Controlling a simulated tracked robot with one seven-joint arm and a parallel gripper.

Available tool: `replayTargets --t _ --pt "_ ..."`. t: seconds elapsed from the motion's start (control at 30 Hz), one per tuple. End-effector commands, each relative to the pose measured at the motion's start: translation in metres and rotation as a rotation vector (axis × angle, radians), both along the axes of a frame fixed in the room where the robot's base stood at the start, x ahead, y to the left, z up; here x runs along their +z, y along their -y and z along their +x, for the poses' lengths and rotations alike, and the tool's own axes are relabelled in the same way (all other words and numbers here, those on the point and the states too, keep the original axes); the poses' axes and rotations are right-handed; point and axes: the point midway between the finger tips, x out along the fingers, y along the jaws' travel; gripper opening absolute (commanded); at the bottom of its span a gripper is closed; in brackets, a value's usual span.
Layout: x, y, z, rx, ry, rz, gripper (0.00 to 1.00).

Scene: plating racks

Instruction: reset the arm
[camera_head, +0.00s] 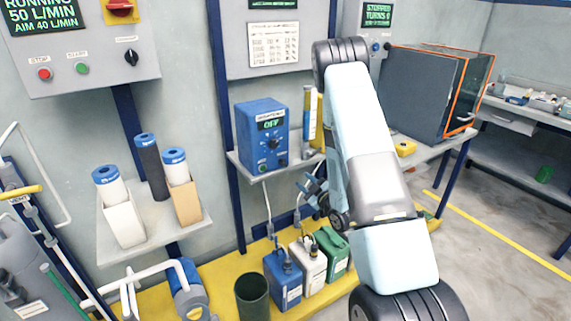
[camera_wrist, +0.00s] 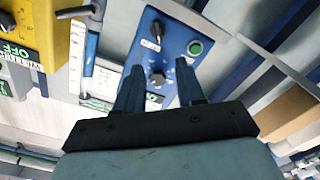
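My arm reaches up and across the middle of the head view. My gripper (camera_head: 311,189) shows partly behind the arm, left of it, below the small wall shelf and above the jugs. In the wrist view my gripper (camera_wrist: 158,72) has two dark blue fingers standing apart with nothing between them. Beyond the fingers is a blue panel (camera_wrist: 175,22) with a black knob, a small switch and a green button. The fingers overlap the panel in the picture; I cannot tell the gap between them.
A blue box (camera_head: 253,158) reading OFF stands on the shelf. A blue jug (camera_head: 283,287), a white jug (camera_head: 309,272) and a green jug (camera_head: 336,255) stand below on the yellow platform. A cabinet (camera_head: 420,90) stands right of the arm. Open floor (camera_head: 480,215) lies at right.

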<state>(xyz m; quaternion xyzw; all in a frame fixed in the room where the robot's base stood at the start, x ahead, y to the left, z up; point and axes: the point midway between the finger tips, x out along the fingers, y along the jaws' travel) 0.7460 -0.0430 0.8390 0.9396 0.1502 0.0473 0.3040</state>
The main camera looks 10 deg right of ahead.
Motion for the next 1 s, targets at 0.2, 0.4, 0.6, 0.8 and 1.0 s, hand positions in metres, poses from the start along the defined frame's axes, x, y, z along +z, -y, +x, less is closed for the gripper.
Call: replayTargets --t 0.2,0.4,0.6,0.8,1.0 --pt "0.013 0.0 0.007 -0.013 -0.022 -0.009 0.38" --pt "0.05 0.002 0.021 -0.06 -0.103 -0.025 0.38" --pt "0.089 0.005 0.027 -0.124 -0.199 -0.028 0.38" --pt "0.13 0.008 0.021 -0.193 -0.294 -0.015 0.38" --pt "0.169 0.011 0.006 -0.263 -0.387 0.013 0.38"
